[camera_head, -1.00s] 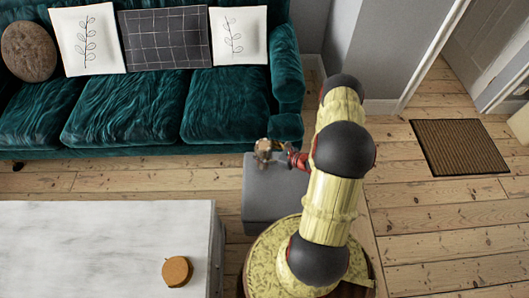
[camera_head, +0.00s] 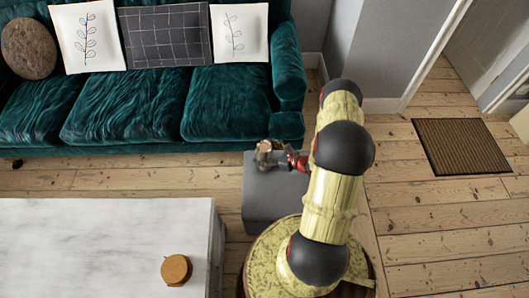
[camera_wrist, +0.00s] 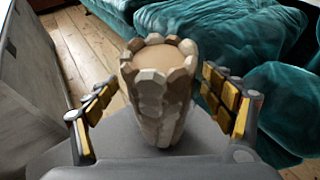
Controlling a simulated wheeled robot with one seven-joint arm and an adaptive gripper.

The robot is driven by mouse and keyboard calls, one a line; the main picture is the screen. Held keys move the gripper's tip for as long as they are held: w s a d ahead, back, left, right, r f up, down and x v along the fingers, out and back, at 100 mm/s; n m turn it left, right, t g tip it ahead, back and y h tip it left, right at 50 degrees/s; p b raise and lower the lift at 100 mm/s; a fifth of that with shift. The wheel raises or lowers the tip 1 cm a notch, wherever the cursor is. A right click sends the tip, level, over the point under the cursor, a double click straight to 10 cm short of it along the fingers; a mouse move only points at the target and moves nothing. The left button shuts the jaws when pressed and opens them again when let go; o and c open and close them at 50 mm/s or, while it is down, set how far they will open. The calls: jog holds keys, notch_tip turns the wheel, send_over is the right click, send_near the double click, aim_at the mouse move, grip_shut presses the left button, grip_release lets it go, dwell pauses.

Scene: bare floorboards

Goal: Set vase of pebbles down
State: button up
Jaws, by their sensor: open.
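The vase of pebbles (camera_wrist: 157,95) stands upright on a grey surface in the wrist view. It is tan and grey with a scalloped pebbly rim, and its top is filled level with a brownish mass. My gripper (camera_wrist: 162,108) is open, with one yellow-padded finger on each side of the vase and a visible gap on both sides. In the head view the vase (camera_head: 264,152) shows small at the far edge of the grey box-like surface (camera_head: 272,195), with part of my gripper (camera_head: 276,155) beside it.
A teal sofa (camera_head: 225,105) with cushions stands behind. A white marble-topped table (camera_head: 90,245) is at the lower left, with a small round orange-brown object (camera_head: 176,270) on it. A brown doormat (camera_head: 460,146) lies on the floorboards at right, where the floor is clear.

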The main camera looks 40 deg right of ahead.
jog(key=shift+o, duration=0.2)
jog(key=p+v, duration=0.4)
jog(key=v, duration=0.8)
jog(key=w+a+r+n+g+y, duration=0.1)
jog(key=w+a+r+n+y, duration=0.15)
jog(key=r, duration=0.35)
jog(key=w+a+r+n+g+y, duration=0.1)
jog(key=w+a+r+n+g, duration=0.1)
jog(key=a+r+n, duration=0.3)
jog(key=w+a+r+n+g+y, duration=0.1)
jog(key=w+r+n, duration=0.1)
jog(key=r, duration=0.4)
jog(key=a+r+n+g, duration=0.5)
jog(key=a+r+n, duration=0.4)
jog(key=r, duration=0.5)
jog(key=s+a+r+n+t+h, duration=0.1)
jog(key=s+a+r+n+h, duration=0.3)
jog(key=s+r+n, duration=0.3)
jog(key=s+a+r+n+h, duration=0.4)
jog(key=s+a+r+n, duration=0.2)
jog(key=s+r, duration=0.5)
notch_tip(320, 180, up, 3)
jog(key=shift+a+r+n+t, duration=0.15)
jog(key=shift+a+n+t, duration=0.2)
jog(key=shift+n, duration=0.2)
jog(key=shift+h, duration=0.25)
